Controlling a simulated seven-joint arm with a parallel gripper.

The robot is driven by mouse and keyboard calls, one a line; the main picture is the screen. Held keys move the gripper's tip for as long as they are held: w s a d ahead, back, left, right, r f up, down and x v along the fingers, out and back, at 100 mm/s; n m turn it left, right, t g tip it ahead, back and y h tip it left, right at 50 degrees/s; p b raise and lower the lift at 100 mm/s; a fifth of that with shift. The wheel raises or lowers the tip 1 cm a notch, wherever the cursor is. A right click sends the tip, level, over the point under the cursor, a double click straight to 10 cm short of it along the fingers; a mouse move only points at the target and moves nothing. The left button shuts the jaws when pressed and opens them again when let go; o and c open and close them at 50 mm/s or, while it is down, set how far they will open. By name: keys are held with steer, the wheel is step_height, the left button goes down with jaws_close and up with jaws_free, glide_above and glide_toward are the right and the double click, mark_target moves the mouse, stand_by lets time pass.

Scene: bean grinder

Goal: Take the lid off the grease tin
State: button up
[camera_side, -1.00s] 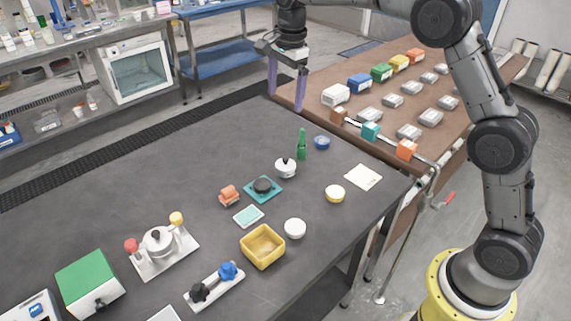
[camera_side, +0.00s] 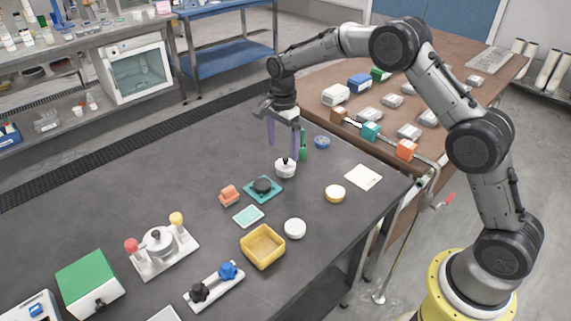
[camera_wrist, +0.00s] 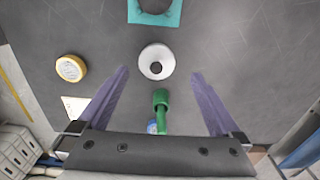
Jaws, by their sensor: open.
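A small round white tin with a dark-knobbed lid (camera_side: 285,169) stands on the dark table, and I take it for the grease tin. In the wrist view the white lid and its knob (camera_wrist: 156,62) show from above, roughly centred between my fingers. The lid sits on the tin. My gripper (camera_side: 283,150) is open and empty, with its purple fingers pointing down above the tin. In the wrist view my gripper (camera_wrist: 159,74) is spread wider than the lid. I cannot see any finger touching the tin.
A green upright bottle-like object (camera_side: 303,150) stands close behind the tin, near one finger. A blue round tin (camera_side: 322,142) is behind right. A teal mat (camera_side: 252,194) with a black disc lies in front left. A yellow round tin (camera_side: 335,194) is to the right.

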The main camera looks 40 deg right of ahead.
mark_target(285, 159)
steer(key=shift+s+d+f, duration=0.1)
steer(key=shift+s+f, duration=0.05)
steer(key=shift+f, duration=1)
steer(key=shift+s+d+f, duration=0.1)
steer(key=shift+f, duration=1.05)
steer(key=c, duration=1.3)
steer(key=shift+r, duration=0.1)
